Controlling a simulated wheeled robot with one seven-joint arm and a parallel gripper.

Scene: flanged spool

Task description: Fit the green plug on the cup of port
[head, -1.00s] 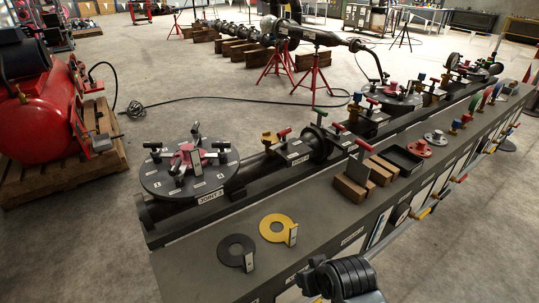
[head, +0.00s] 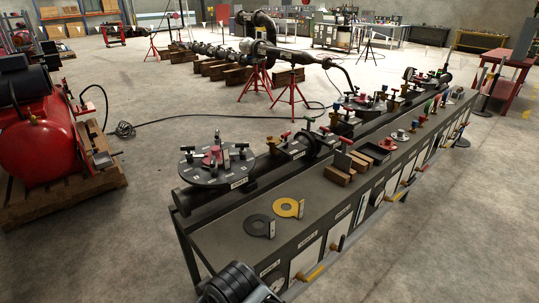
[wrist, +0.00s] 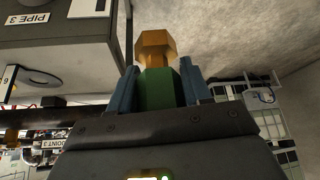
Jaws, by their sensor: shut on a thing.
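The green plug (wrist: 157,90) is in the wrist view, a green body with a brass hex-shaped end (wrist: 156,47) sticking out past the fingertips. My gripper (wrist: 158,88) is shut on its green body, with a blue finger on each side. The plug looks clear of the bench. In the head view only a dark part of my arm shows at the bottom edge, and neither the gripper nor the plug can be seen. I cannot tell which fitting is the cup of the port.
A red tank (head: 40,140) stands left. A PIPE 3 label (wrist: 27,18) shows in the wrist view.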

